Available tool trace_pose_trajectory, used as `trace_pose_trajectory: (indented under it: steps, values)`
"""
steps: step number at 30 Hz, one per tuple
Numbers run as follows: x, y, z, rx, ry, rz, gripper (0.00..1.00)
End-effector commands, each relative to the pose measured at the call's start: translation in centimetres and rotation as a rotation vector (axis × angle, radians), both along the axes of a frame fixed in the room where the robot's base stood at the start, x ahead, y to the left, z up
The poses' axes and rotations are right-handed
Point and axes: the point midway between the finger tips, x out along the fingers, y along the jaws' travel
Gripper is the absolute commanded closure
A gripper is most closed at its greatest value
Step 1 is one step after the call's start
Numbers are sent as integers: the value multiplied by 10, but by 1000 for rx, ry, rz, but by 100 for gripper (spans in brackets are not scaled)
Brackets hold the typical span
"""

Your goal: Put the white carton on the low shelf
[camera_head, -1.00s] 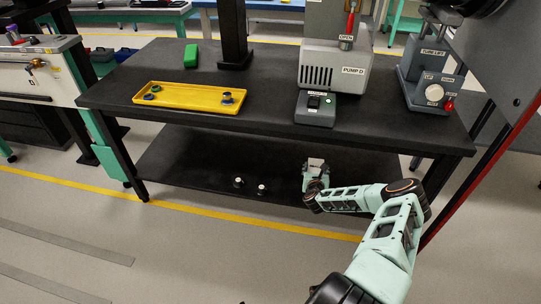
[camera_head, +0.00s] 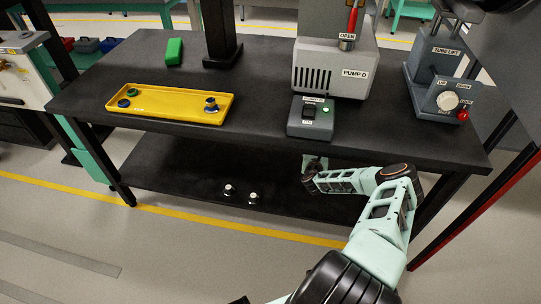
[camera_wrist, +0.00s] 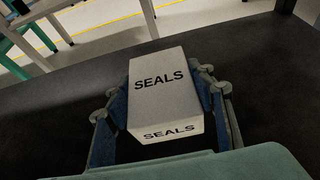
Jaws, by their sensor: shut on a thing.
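The white carton (camera_wrist: 160,90), labelled SEALS, is between the two fingers of my gripper (camera_wrist: 168,98) in the wrist view. My gripper is shut on it, with a finger against each side. In the head view my gripper (camera_head: 314,165) reaches in under the front edge of the table top, over the low shelf (camera_head: 170,170). The carton is not clearly visible in the head view. The dark surface below the carton also shows in the wrist view (camera_wrist: 270,90). I cannot tell whether the carton touches it.
Two small dark, white-topped pieces (camera_head: 240,193) stand near the shelf's front edge, left of my gripper. The table top (camera_head: 260,70) overhangs the shelf and carries a yellow tray (camera_head: 165,102), a green block (camera_head: 174,51) and Pump D (camera_head: 335,70). The shelf's left part is clear.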

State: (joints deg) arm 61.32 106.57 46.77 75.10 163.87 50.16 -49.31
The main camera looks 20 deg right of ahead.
Motion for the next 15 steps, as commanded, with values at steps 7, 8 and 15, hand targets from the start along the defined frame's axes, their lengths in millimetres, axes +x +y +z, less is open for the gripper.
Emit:
trace_pose_trajectory:
  steps: [7, 8, 15]
  values:
    - [-9, 2, -7, -1, -1, 1, 75]
    - [-12, 2, -9, -2, 0, 2, 75]
    - [-59, 10, -33, -3, 2, 4, 75]
